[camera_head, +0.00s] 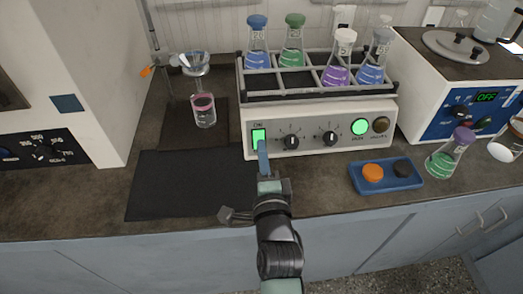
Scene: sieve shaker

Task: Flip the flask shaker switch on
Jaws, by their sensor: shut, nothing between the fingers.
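The flask shaker (318,112) stands at the back middle of the bench, a white box with a rack of several flasks on top. On the left of its front panel is a green lit switch (258,135). A green round light (359,127) is also lit on the right of the panel. My gripper (263,147) is shut, with its blue fingertips at the lower edge of the switch. It partly hides the switch's bottom, and I cannot tell whether they touch. Two black knobs (291,142) sit to the right of the switch.
A black mat (165,190) lies left of my arm. A blue tray (405,184) with orange and black caps lies right. A green flask (446,158) stands near a white device (430,95) reading OFF. A funnel over a beaker (203,112) stands back left.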

